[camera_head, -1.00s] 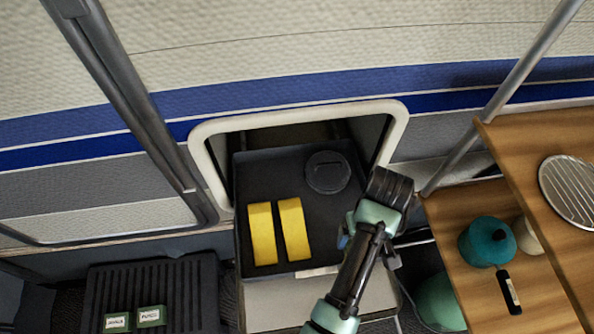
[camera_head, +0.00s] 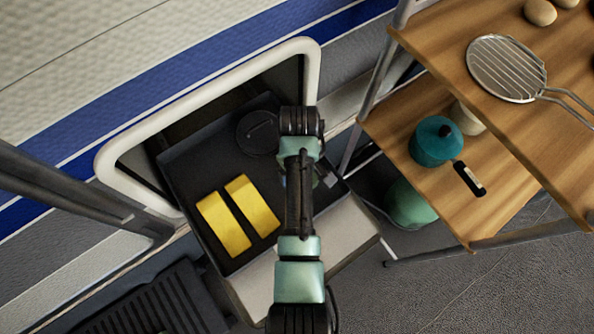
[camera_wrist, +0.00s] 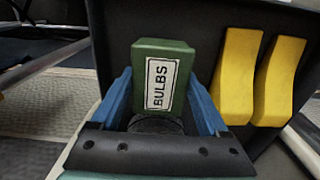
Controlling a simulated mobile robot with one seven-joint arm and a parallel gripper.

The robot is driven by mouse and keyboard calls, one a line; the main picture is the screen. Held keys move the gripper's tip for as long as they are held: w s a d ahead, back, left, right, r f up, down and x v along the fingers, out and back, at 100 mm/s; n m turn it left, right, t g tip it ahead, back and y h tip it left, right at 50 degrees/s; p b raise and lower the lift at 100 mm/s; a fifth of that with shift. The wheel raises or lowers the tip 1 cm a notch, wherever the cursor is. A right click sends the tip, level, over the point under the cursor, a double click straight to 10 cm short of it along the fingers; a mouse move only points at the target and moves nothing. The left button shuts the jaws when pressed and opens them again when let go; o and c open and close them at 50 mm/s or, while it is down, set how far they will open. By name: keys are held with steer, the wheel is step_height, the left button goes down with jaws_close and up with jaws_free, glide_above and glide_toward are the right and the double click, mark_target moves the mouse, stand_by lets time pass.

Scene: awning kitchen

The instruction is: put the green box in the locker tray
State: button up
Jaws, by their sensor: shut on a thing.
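The green box (camera_wrist: 163,72), with a white label reading BULBS, is between the blue fingers of my gripper (camera_wrist: 160,88) in the wrist view. My gripper is shut on it. The locker tray (camera_head: 178,163) is dark and pulled out of the white-framed hatch in the head view. The tray also shows in the wrist view (camera_wrist: 205,28), behind the box. My arm covers the tray's right part in the head view and hides the gripper and box there. I cannot tell whether the box touches the tray floor.
Two yellow blocks (camera_head: 237,217) stand in the tray's near left part. A round dark item (camera_head: 258,133) is at its back. A black slatted crate (camera_head: 150,310) is at lower left.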

steer(key=shift+f+b, duration=0.5)
steer(key=shift+f, duration=1.3)
steer(key=o, duration=1.4)
steer(key=shift+f, duration=0.1)
steer(key=shift+c, duration=0.2)
step_height(320, 180, up, 12)
steer(key=p, duration=0.3)
